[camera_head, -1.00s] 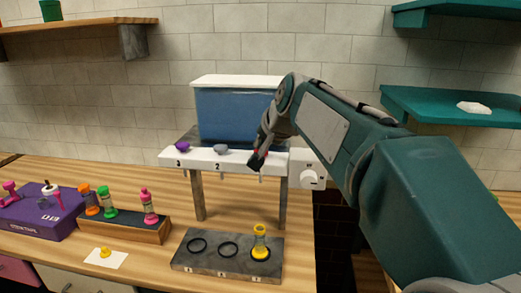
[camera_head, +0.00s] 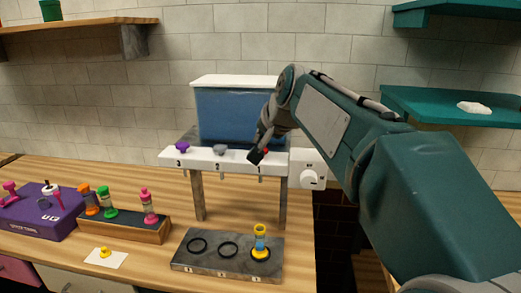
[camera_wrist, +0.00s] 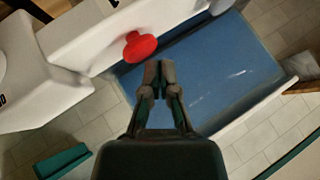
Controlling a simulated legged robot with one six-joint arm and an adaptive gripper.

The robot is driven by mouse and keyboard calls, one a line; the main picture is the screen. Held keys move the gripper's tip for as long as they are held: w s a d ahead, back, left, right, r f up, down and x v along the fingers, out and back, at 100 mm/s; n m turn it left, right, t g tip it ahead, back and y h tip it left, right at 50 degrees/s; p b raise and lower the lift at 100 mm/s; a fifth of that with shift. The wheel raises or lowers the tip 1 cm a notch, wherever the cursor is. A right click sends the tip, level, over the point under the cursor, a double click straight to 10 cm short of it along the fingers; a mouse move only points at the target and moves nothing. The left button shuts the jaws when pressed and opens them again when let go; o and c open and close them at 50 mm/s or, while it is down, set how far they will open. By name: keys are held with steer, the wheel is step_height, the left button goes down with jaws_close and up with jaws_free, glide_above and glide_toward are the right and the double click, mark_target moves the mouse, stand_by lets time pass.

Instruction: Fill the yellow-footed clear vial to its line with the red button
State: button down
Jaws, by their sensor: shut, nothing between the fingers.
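The yellow-footed clear vial (camera_head: 260,241) stands upright in the right-hand ring of the dark base plate (camera_head: 213,262), below the dispenser's spout 1. Blue liquid shows inside it; its fill line is too small to make out. The red button (camera_wrist: 140,46) is on the white dispenser bar (camera_head: 228,163), and a sliver of it shows in the head view (camera_head: 267,152), mostly behind my gripper. My gripper (camera_wrist: 158,72) is shut and empty, its tips beside the button and apart from it in the wrist view. In the head view my gripper (camera_head: 255,157) is in front of the bar.
A blue tank (camera_head: 230,115) stands above the bar. Purple (camera_head: 182,148) and grey (camera_head: 220,150) buttons sit to the left, a white dial (camera_head: 309,177) to the right. A wooden rack (camera_head: 125,225) holds several vials. A yellow item (camera_head: 105,252) lies on a white card.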

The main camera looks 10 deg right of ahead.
steer(key=shift+r, duration=0.15)
steer(key=shift+r, duration=2.5)
steer(key=shift+r, duration=0.1)
stand_by(0.9)
step_height(320, 180, up, 4)
steer(key=shift+f, duration=0.25)
steer(key=shift+f, duration=4.45)
steer(key=shift+f, duration=0.3)
